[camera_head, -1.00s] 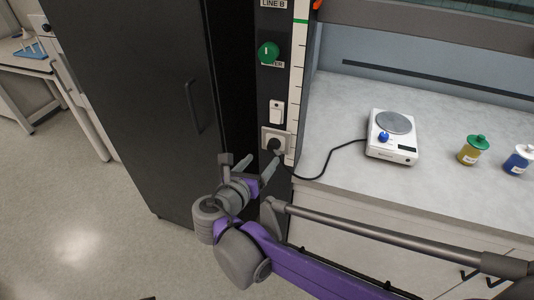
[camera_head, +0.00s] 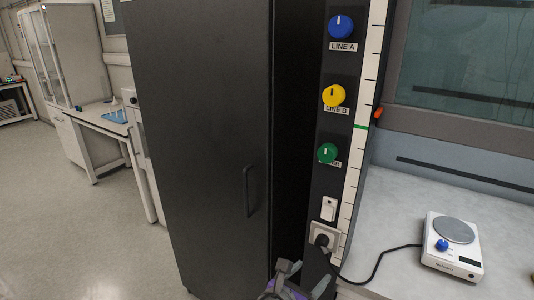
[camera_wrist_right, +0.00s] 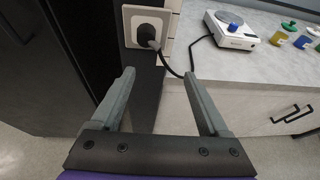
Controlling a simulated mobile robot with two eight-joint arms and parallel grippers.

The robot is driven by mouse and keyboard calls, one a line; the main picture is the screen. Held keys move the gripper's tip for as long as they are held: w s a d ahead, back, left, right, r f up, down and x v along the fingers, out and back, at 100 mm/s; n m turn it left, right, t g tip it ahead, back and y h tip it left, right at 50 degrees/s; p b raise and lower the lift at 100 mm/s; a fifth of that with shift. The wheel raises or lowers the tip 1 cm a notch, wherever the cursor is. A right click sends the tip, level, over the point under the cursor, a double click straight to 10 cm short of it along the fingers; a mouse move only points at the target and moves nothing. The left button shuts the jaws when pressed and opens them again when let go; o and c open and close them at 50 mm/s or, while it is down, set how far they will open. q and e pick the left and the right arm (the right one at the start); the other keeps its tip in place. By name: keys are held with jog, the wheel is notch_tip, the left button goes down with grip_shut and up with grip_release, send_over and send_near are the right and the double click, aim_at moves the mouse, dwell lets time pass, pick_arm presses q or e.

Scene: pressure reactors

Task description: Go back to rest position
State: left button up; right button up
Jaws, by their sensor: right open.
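My right gripper (camera_head: 298,276) shows at the bottom edge of the head view, mostly cut off, below the wall socket. In the right wrist view its two fingers (camera_wrist_right: 160,100) are spread apart with nothing between them. A black plug (camera_head: 322,241) sits in the white socket (camera_head: 328,232), and its cable runs right to the hotplate. The plug (camera_wrist_right: 147,33) and socket (camera_wrist_right: 131,14) also show in the right wrist view, beyond the fingertips and apart from them. My left gripper is not in view.
A tall dark cabinet (camera_head: 205,140) stands left of the panel with blue, yellow and green knobs (camera_head: 327,153). A white hotplate (camera_head: 453,257) stands on the grey counter (camera_head: 395,215) at right. Open floor (camera_head: 70,220) lies to the left.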

jog(key=s+d+f+m+g+y+p, duration=0.2)
jog(key=s+d+f+m+g, duration=0.1)
jog(key=s+d+m, duration=0.4)
jog(key=s+f+m+g+y+p, duration=0.1)
jog(key=s+m, duration=0.4)
jog(key=m, duration=0.5)
jog(key=s+f+m+g+y+p, duration=0.1)
jog(key=s+f+m+y, duration=0.3)
jog(key=m, duration=0.7)
jog(key=s+y+p, duration=0.1)
jog(key=s, duration=0.1)
jog(key=shift+s+a+m+y+p, duration=0.3)
